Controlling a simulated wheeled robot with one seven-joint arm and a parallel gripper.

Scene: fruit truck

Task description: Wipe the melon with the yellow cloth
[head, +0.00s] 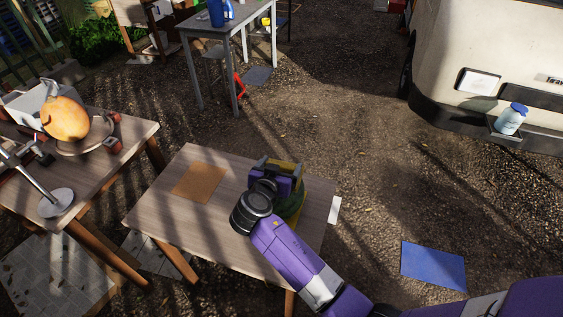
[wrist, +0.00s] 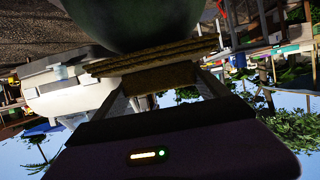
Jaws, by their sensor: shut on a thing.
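My gripper (head: 279,170) is over the right part of the near wooden table. It is shut on the yellow cloth (wrist: 150,57), which looks folded and brownish in the wrist view. The melon (wrist: 135,22) is a large, dark green round shape just beyond the cloth. The cloth appears to be against it or very close; I cannot tell whether they touch. In the head view, my gripper hides most of the green shape on the table.
The near table (head: 160,205) holds a flat brown square (head: 199,182). A second table (head: 85,185) at left carries an orange round fruit (head: 64,119) and a metal stand (head: 55,202). A grey table (head: 205,40) stands behind. A white truck (head: 480,50) is at right, with open ground between.

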